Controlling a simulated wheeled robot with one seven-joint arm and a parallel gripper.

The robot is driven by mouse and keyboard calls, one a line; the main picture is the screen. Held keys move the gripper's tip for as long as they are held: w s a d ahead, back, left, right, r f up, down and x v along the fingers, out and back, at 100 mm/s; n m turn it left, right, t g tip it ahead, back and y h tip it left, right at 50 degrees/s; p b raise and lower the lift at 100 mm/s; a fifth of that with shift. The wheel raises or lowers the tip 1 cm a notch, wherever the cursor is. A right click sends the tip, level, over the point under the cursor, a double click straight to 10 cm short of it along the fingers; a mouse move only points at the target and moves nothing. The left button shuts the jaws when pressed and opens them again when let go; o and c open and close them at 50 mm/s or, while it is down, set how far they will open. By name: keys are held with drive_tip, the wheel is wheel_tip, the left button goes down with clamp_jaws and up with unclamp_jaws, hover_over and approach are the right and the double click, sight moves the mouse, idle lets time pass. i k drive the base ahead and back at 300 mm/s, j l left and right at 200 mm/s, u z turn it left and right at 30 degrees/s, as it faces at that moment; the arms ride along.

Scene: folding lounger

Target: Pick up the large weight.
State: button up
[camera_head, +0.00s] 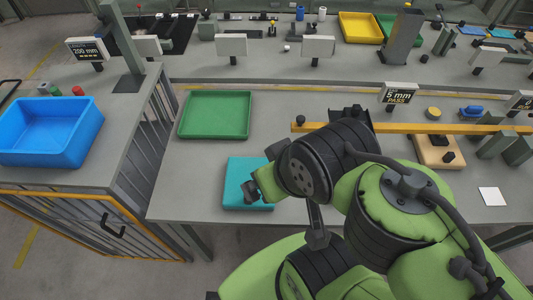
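My gripper (252,190) is at the end of my green and dark arm, over the teal mat (234,171) on the grey bench. Only a small dark part of it shows beside my wrist, so I cannot tell whether it is open or shut, or whether it holds anything. I cannot make out the large weight for certain. My arm hides part of the mat and the bench behind it. A small yellow round piece (433,113) stands at the right, behind the yellow bar.
A green tray (216,93) lies empty behind the mat. A blue bin (50,128) stands on the left bench. A long yellow bar (455,128) and a tan block (437,149) are right of my arm. A white card (492,197) lies at the right.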

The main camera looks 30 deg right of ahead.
sight(355, 112)
drive_tip(key=z, duration=2)
